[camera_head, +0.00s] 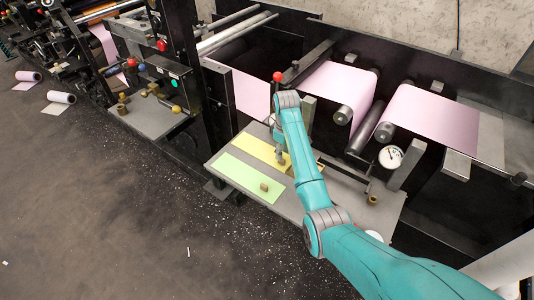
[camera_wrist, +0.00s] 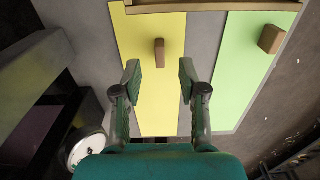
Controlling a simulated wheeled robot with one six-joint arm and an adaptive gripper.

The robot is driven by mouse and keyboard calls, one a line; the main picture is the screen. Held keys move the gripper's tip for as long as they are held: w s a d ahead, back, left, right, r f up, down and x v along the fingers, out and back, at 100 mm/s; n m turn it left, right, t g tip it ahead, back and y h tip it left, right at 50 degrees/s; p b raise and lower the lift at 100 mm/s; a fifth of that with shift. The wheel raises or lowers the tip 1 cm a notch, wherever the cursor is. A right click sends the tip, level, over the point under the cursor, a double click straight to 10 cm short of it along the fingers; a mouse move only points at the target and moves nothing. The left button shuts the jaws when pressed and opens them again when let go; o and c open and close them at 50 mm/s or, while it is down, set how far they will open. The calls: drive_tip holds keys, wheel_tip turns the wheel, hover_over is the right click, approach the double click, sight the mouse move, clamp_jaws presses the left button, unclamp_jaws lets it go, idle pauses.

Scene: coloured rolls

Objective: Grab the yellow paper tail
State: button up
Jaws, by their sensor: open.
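The yellow paper tail (camera_head: 258,148) lies flat on the grey table, partly hidden behind my arm in the head view. In the wrist view the yellow strip (camera_wrist: 148,100) runs between my fingers, with a small brown block (camera_wrist: 160,52) on it beyond the fingertips. My gripper (camera_wrist: 158,72) is open and empty, its two fingers spread above the strip. In the head view my gripper (camera_head: 281,158) is over the right end of the yellow strip. I cannot tell whether the fingertips touch the paper.
A green paper strip (camera_head: 246,178) lies beside the yellow one, with a small brown block (camera_head: 264,187) on it. The grey table (camera_head: 292,208) has bare room near its front edge. Pink paper webs (camera_head: 345,88) and rollers stand behind. A gauge (camera_head: 390,157) is at the right.

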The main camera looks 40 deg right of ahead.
drive_tip(key=shift+f, duration=2.35)
clamp_jaws()
